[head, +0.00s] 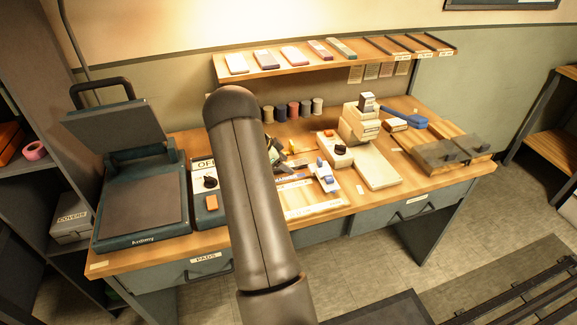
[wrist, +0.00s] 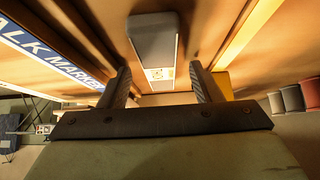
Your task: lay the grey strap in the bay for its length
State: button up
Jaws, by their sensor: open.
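In the wrist view my gripper (wrist: 160,82) is open, its two dark fingers apart. A long grey piece (wrist: 153,38) with a pale marked end lies beyond and between the fingertips, over brown wood; the fingers do not hold it. I cannot tell for sure that it is the grey strap. In the head view my arm hides most of the bench's middle, and my gripper cannot be made out there. The shelf's right end has empty bays (head: 407,44) with dark dividers and small labels. A grey-green piece (head: 341,47) lies left of them.
A blue marker sign (wrist: 48,50) stands close to the left finger; a yellow piece (wrist: 222,84) is near the right. On the bench stand an open heat press (head: 138,205), a control box (head: 207,183), a pale machine (head: 361,124) and wooden blocks with grey tops (head: 437,156).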

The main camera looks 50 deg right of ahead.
jog(key=c, duration=1.2)
jog(key=shift+o, duration=0.2)
